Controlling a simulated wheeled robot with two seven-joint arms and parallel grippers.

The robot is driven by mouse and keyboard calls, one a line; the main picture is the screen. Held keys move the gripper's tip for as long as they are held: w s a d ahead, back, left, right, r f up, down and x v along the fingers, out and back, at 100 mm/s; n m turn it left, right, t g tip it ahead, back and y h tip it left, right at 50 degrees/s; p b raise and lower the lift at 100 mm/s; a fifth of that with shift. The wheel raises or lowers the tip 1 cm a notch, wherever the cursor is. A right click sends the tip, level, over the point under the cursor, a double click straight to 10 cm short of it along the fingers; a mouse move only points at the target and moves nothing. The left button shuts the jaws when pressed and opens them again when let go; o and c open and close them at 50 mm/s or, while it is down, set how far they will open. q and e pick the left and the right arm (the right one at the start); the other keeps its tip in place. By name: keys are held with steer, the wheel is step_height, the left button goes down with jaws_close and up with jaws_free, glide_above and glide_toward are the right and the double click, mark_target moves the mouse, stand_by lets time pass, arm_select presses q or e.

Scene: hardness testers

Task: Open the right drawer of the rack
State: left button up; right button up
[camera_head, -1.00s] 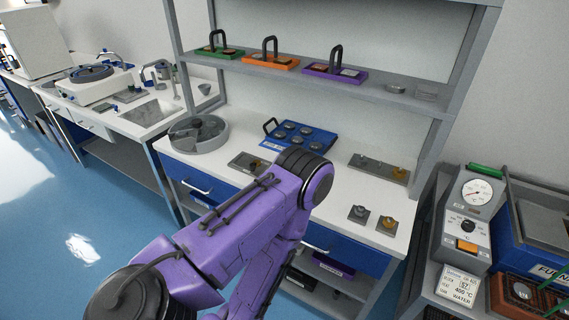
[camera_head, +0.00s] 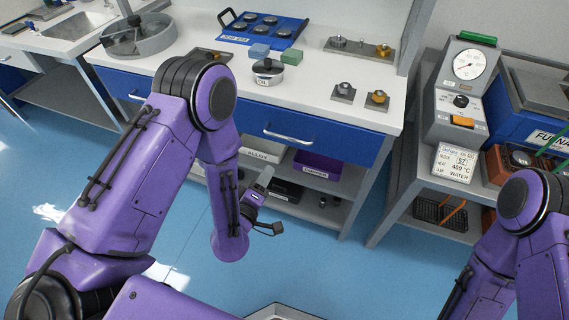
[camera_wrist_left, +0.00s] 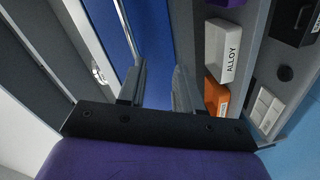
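The rack has a blue right drawer front (camera_head: 325,142), shut, with a silver bar handle (camera_head: 288,134). The blue left drawer also has a silver handle (camera_head: 137,97), partly beside my arm. My left gripper (camera_head: 264,190) is in front of the rack, below the right drawer's handle and apart from it. In the left wrist view its two grey fingers (camera_wrist_left: 156,88) are spread with nothing between them. My right gripper is not in view.
The lower shelf holds a purple bin (camera_head: 317,165) and a white ALLOY box (camera_wrist_left: 228,52). The worktop holds a blue tray (camera_head: 262,30), a round pot (camera_head: 267,72) and metal samples. A furnace side table (camera_head: 455,190) stands at right. Blue floor is open in front.

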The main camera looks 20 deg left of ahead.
mark_target(287, 138)
arm_select(q)
steer(key=w+r+n+t, duration=0.1)
steer(key=w, duration=0.3)
steer(key=w+d+r+n+t, duration=0.1)
steer(key=w+n, duration=0.1)
steer(key=w, duration=0.2)
steer(key=w+d+r+n+t, duration=0.1)
steer(key=w, duration=0.4)
steer(key=shift+r+t+b, duration=0.25)
steer(key=shift+t+b, duration=0.05)
steer(key=shift+b, duration=0.1)
jaws_close()
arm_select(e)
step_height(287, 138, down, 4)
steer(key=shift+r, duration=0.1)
